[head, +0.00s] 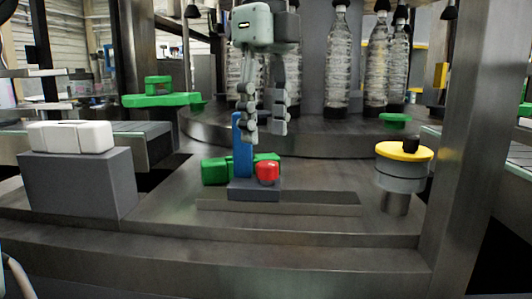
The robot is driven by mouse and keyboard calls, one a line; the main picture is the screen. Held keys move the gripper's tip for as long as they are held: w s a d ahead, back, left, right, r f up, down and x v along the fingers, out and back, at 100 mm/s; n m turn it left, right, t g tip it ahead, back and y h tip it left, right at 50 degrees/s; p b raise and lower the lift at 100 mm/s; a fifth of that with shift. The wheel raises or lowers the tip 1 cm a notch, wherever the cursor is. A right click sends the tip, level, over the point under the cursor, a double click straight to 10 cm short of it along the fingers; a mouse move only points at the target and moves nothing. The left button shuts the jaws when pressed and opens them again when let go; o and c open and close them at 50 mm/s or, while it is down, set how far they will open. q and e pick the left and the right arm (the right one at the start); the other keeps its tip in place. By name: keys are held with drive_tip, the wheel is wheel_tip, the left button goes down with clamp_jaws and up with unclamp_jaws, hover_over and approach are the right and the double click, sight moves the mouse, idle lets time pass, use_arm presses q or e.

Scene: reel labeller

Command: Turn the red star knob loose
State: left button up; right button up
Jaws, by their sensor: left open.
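The red star knob (267,172) sits low on the front of a small fixture with a blue upright (242,145) and a dark blue-grey base (255,190). Green parts (215,171) stand behind and beside it. My left gripper (264,135) hangs from above with its fingers pointing down. It is open and empty, above the knob and partly in front of the blue upright. A gap shows between the fingertips and the knob. My right gripper is not in view.
A white block (70,137) lies on a grey box (78,183) at left. A yellow-topped round unit (404,151) stands at right, near a steel post (480,150). Clear bottles (338,65) stand behind on the carousel. The steel deck (320,225) in front is largely clear.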

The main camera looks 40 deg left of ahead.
sight(266, 163)
use_arm(q)
wheel_tip(266, 163, down, 5)
drive_tip(key=shift+f, duration=0.15)
clamp_jaws()
idle(0.4)
